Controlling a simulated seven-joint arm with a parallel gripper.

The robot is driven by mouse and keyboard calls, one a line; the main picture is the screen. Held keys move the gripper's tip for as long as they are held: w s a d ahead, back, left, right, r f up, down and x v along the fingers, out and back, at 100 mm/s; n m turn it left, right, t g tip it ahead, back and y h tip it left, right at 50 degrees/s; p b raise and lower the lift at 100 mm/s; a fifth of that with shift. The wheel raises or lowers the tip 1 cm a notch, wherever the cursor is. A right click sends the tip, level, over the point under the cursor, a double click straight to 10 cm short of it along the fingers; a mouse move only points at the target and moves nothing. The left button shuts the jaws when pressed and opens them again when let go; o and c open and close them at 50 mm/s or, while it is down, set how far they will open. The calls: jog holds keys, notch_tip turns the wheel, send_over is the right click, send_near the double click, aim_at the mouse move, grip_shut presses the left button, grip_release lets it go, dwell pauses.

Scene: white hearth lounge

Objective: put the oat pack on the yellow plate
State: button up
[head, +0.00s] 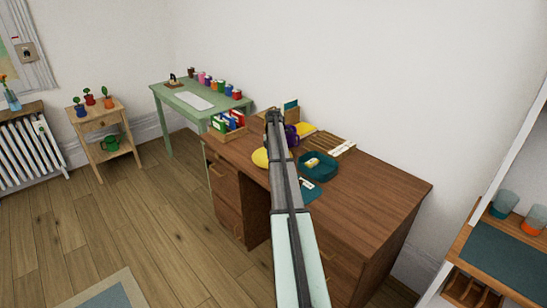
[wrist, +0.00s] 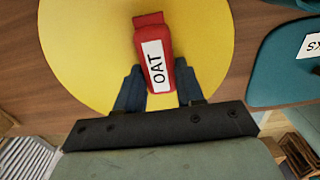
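The red oat pack (wrist: 171,52), with a white label reading OAT, shows in the wrist view in front of the yellow plate (wrist: 85,45). My gripper (wrist: 160,84) has one dark finger on each side of the pack's near end, with no clear gap, and appears shut on it. Whether the pack touches the plate is hard to tell. In the head view the yellow plate (head: 260,158) lies on the brown desk, partly hidden by my arm. The pack and fingertips are hidden there.
A teal tray (head: 322,174) with a small pack inside sits right of the plate on the desk (head: 365,195). A purple mug (head: 292,136) and a file box (head: 227,130) stand nearby. The desk's right part is clear.

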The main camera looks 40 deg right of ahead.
jog(key=o, duration=0.4)
notch_tip(320, 180, up, 12)
jog(key=shift+r, duration=0.15)
dwell(0.5)
